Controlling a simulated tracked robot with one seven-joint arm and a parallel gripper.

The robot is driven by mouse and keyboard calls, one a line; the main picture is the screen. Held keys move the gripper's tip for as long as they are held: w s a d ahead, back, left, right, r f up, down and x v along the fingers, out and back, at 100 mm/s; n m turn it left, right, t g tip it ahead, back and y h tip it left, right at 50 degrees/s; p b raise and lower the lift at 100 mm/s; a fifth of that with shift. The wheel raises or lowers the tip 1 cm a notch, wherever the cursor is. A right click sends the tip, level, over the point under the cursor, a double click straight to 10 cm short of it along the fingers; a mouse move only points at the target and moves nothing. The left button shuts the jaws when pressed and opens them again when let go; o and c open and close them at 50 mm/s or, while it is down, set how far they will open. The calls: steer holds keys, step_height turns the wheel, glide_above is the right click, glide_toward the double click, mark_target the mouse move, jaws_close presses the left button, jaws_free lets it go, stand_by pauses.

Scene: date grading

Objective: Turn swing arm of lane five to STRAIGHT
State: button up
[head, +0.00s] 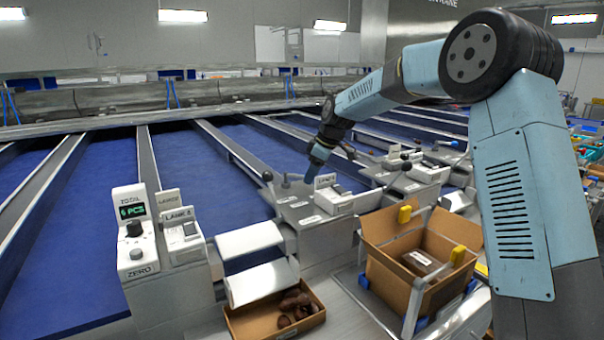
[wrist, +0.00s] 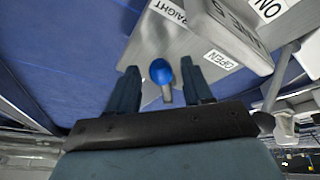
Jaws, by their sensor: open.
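In the wrist view a blue ball knob (wrist: 160,72) on a short grey stem shows between the two fingers of my gripper (wrist: 162,84). The fingers are open, with a gap on each side of the knob. The STRAIGHT label (wrist: 170,11) is on the grey housing (wrist: 165,38) beyond the knob, and the OPEN label (wrist: 222,60) is to its right. In the head view my gripper (head: 311,175) points down beside the lane five box (head: 335,196). The blue knob cannot be made out there.
A dark ball-topped lever (head: 267,176) stands left of my gripper. The lane six box (head: 181,238) and a ZERO dial unit (head: 134,232) are at the left. An open carton (head: 390,275) and a tray of dates (head: 250,325) are in front. Blue lanes (head: 230,195) run behind.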

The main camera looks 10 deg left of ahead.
steer(key=v, duration=1.3)
steer(key=shift+d+r, duration=0.25)
steer(key=shift+r, duration=0.05)
steer(key=s+d+r+m+t+h, duration=0.15)
steer(key=s+d+m, duration=0.25)
steer(key=s+d, duration=0.6)
steer(key=s+d+r+m+t+h, duration=0.15)
steer(key=s+d+m, duration=0.45)
steer(key=s, duration=0.7)
steer(key=s+d+f+m, duration=0.3)
steer(key=s+d, duration=0.2)
steer(key=s, duration=0.4)
steer(key=s+d+f+m+h, duration=0.1)
steer(key=s+d+f+m, duration=0.2)
steer(key=s+d, duration=0.3)
steer(key=s+f, duration=0.1)
steer(key=s, duration=0.2)
steer(key=shift+s+d+f+t, duration=0.3)
steer(key=shift+s+f+t, duration=0.05)
steer(key=shift+t, duration=0.05)
